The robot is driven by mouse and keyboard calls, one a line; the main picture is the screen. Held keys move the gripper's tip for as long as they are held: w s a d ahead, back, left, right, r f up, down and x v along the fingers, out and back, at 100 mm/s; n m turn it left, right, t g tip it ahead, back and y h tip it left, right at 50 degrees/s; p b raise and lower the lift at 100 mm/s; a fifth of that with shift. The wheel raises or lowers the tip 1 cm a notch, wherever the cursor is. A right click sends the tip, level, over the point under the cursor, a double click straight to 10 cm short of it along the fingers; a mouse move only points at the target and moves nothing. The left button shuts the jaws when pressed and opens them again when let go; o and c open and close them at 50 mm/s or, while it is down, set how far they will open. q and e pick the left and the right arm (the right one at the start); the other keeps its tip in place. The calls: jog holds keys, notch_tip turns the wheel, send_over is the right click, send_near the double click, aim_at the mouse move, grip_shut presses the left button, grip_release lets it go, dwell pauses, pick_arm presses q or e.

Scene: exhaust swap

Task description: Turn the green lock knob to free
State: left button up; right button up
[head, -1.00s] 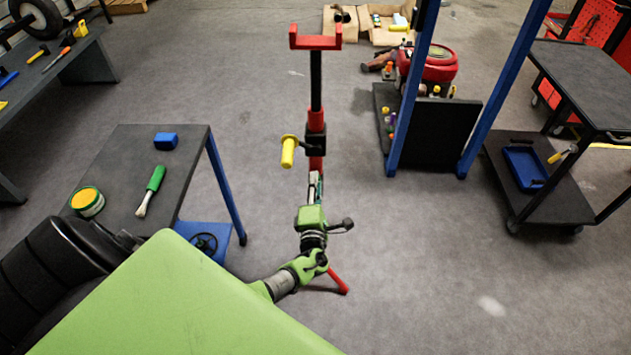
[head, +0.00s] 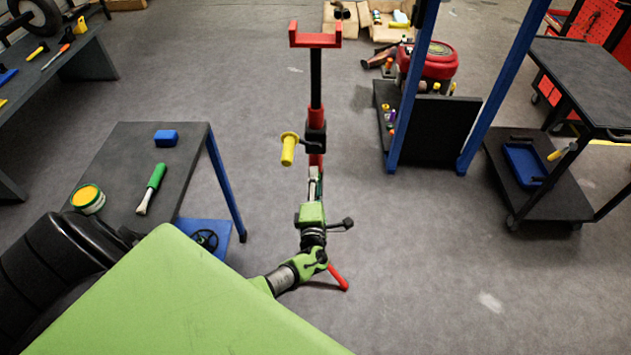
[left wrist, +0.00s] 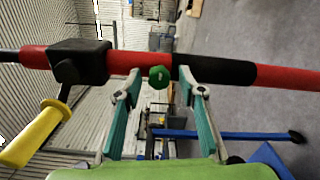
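The green lock knob (left wrist: 159,76) sits on the red and black post of the stand (left wrist: 215,72) in the left wrist view. The post crosses that view sideways; in the head view the stand (head: 316,85) is upright with a red fork on top. My left gripper (left wrist: 160,93) is open, with one teal finger on each side of the knob's line. The knob shows ahead between the fingertips, and I see no grip on it. In the head view my left gripper (head: 316,184) is at the lower post, and the knob is hidden. My right gripper is not in view.
A yellow crank handle (head: 288,150) sticks out left of the post. A dark bench (head: 195,150) with a green-handled brush (head: 152,188) stands left. Blue uprights (head: 412,90) and a red machine (head: 435,62) are right. The floor between is mostly free.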

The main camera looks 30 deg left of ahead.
pick_arm(q)
jog(key=v, duration=1.2)
dwell(0.3)
